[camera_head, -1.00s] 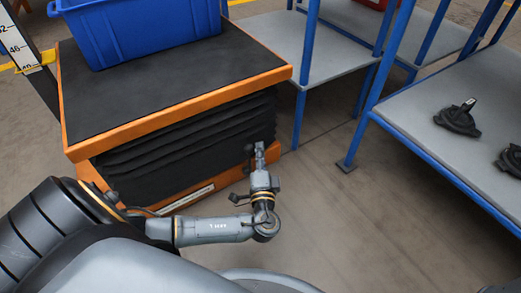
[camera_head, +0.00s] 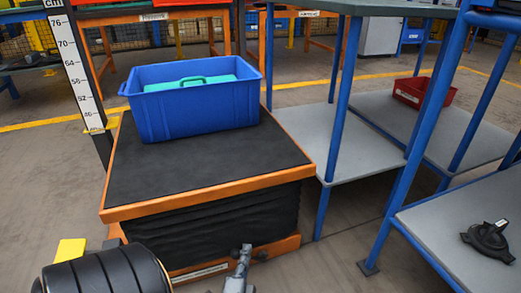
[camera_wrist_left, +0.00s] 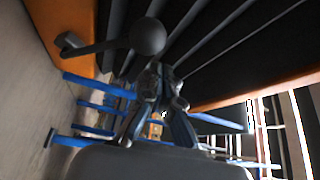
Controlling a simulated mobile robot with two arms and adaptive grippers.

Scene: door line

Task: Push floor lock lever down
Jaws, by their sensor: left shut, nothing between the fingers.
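The floor lock lever, a dark rod with a round black ball knob (camera_wrist_left: 148,37), shows in the left wrist view beside the orange base of the lift table. In the head view a small dark knob (camera_head: 262,256) shows low at that base. My left gripper (camera_head: 243,255) is at the bottom edge of the head view, close in front of the base. In the left wrist view its fingers (camera_wrist_left: 160,82) are shut and empty, just below the ball in the picture; I cannot tell whether they touch it. My right gripper is not in view.
The lift table (camera_head: 205,193) has a black top, orange edge and bellows. A blue crate (camera_head: 195,113) with a teal item (camera_head: 190,83) stands on it. Blue-legged grey shelves (camera_head: 340,150) stand to the right, with a black part (camera_head: 489,242). A red bin (camera_head: 420,93) is farther back.

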